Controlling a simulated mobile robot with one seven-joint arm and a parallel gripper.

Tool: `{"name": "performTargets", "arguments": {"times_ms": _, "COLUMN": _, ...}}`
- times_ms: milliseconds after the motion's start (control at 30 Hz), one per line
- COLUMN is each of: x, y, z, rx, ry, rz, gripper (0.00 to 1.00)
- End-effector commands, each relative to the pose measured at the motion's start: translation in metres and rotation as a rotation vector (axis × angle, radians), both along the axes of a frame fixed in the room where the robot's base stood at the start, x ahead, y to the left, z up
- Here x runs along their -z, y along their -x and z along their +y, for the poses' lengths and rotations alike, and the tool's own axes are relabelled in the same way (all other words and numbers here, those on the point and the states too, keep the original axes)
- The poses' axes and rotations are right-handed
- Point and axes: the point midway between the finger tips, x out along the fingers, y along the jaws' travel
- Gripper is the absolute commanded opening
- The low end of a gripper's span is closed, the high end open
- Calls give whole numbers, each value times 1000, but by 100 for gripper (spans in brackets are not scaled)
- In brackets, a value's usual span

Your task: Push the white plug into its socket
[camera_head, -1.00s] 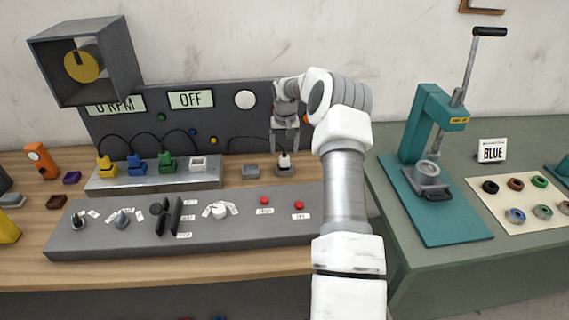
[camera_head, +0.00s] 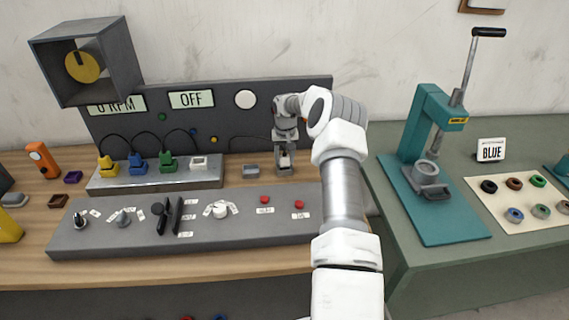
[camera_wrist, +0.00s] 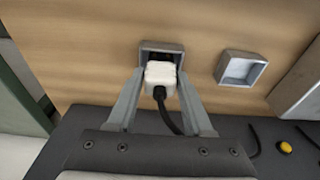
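The white plug (camera_head: 284,161) stands in a small grey holder (camera_head: 285,171) on the wooden bench, right of the grey socket strip. In the wrist view the white plug (camera_wrist: 160,75) has a black cord running from it toward my gripper's base. My gripper (camera_head: 284,158) is lowered around the plug. In the wrist view my gripper (camera_wrist: 160,76) has one finger on each side of the plug, with narrow gaps showing, so it looks open. The white socket (camera_head: 198,163) is empty at the right end of the strip.
Yellow (camera_head: 107,166), blue (camera_head: 137,165) and green (camera_head: 167,163) plugs sit in the strip (camera_head: 155,183). An empty grey holder (camera_head: 251,171) is left of the plug's holder. A control panel (camera_head: 130,238) lies in front; a dark backboard (camera_head: 235,118) stands behind.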

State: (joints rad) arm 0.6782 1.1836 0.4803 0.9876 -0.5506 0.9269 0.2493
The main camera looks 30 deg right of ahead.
Motion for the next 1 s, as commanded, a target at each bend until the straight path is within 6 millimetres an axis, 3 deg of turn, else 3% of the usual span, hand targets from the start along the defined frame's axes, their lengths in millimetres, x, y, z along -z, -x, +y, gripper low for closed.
{"name": "performTargets", "arguments": {"times_ms": 33, "x": 0, "y": 0, "z": 0, "rx": 0, "ry": 0, "rz": 0, "gripper": 40}}
{"name": "performTargets", "arguments": {"times_ms": 267, "x": 0, "y": 0, "z": 0, "rx": 0, "ry": 0, "rz": 0, "gripper": 0}}
{"name": "performTargets", "arguments": {"times_ms": 667, "x": -4, "y": 0, "z": 0, "rx": -1, "ry": 1, "rz": -2, "gripper": 0}}
{"name": "performTargets", "arguments": {"times_ms": 833, "x": -19, "y": -1, "z": 0, "rx": -1, "ry": 2, "rz": -2, "gripper": 0}}
{"name": "performTargets", "arguments": {"times_ms": 967, "x": -45, "y": 0, "z": -1, "rx": 0, "ry": 4, "rz": -4, "gripper": 0}}
{"name": "performTargets", "arguments": {"times_ms": 1000, "x": -46, "y": 6, "z": 0, "rx": -1, "ry": 2, "rz": 0, "gripper": 0}}
